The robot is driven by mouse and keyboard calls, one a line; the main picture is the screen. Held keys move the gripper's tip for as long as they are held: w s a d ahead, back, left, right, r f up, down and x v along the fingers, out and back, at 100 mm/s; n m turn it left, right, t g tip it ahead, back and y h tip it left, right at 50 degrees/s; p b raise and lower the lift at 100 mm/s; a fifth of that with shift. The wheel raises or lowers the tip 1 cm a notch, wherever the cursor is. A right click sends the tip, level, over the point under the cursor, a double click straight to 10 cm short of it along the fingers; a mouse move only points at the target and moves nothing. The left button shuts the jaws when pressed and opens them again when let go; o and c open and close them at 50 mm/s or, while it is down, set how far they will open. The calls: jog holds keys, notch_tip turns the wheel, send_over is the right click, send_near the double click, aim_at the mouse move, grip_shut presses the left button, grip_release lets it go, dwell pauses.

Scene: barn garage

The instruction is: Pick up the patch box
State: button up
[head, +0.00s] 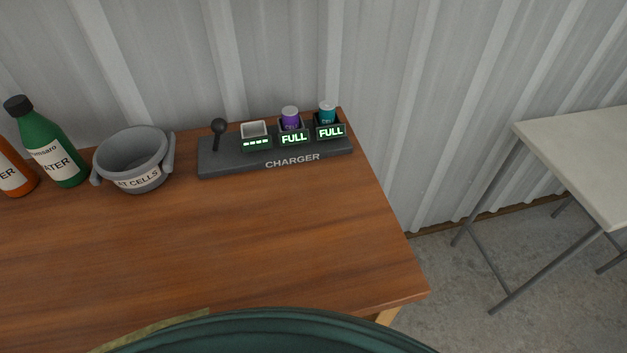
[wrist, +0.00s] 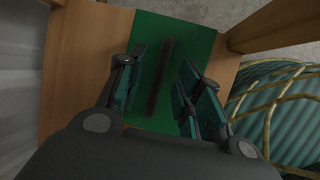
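Nothing in either view is labelled as the patch box, and I cannot tell it for sure. In the wrist view, my gripper (wrist: 164,72) is open, with teal pads on its two fingers. Between and beyond the fingers is a flat green surface (wrist: 177,27) with a long dark strip (wrist: 161,75) across it. The green surface lies on brown wood (wrist: 75,65). The strip is between the fingers in the picture, and I see no contact. I cannot tell how far below it is. My gripper does not show in the head view.
The wooden table (head: 200,240) holds a charger (head: 225,165), a grey cell pot (head: 130,155), a green bottle (head: 55,145) and an orange bottle (head: 12,170). A pale table (head: 580,150) stands right. A ribbed teal thing with tan rods (wrist: 290,110) is right in the wrist view.

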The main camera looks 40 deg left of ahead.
jog(key=shift+f, duration=0.1)
grip_shut()
dwell(0.5)
